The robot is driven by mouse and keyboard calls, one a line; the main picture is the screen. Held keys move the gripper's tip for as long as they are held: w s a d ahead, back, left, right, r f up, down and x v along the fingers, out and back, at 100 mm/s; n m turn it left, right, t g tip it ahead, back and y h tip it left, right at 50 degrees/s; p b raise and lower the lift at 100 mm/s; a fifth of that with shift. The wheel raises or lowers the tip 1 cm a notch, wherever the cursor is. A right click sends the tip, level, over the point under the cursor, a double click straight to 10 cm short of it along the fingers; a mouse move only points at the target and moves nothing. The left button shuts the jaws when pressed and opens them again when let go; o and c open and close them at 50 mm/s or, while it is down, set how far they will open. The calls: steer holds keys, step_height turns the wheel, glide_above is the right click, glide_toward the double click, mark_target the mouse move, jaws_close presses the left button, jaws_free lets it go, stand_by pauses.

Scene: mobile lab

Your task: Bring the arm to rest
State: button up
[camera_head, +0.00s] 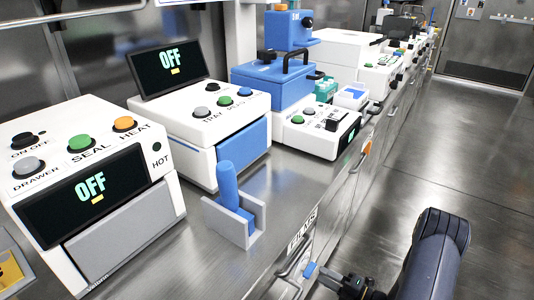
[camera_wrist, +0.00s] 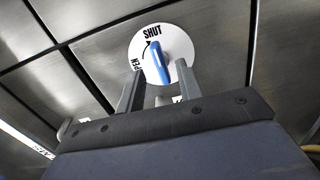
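My gripper (camera_wrist: 160,84) shows in the wrist view with its two grey fingers apart and nothing between the tips that I can see held. Beyond the fingertips is a round white dial (camera_wrist: 183,46) with a blue lever (camera_wrist: 158,65). The lever's upper end points toward the word SHUT; OPEN is printed at the left. The fingers overlap the dial's lower part in the picture; I cannot tell whether they touch it. In the head view my arm (camera_head: 435,255) enters at the lower right, its dark wrist end low beside the bench front.
The steel bench (camera_head: 185,255) carries a sealer (camera_head: 150,215) and a second white device (camera_head: 185,130), both reading OFF. A blue-handled tool (camera_head: 228,185) stands in a grey holder (camera_head: 258,215). A blue press (camera_head: 270,85) stands behind. Handles line the bench front; the floor (camera_head: 450,150) at right is clear.

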mark_target(314, 270)
steer(key=x, duration=0.4)
steer(key=shift+s+d, duration=0.1)
stand_by(0.3)
steer(key=p+v, duration=0.1)
steer(key=v, duration=0.9)
steer(key=w+a+n+b, duration=0.3)
steer(key=w+a+n, duration=0.2)
steer(key=a, duration=0.3)
steer(key=shift+w+r+n, duration=0.25)
steer(key=shift+w+n, duration=0.15)
steer(key=shift+n, duration=0.4)
steer(key=shift+a, duration=0.15)
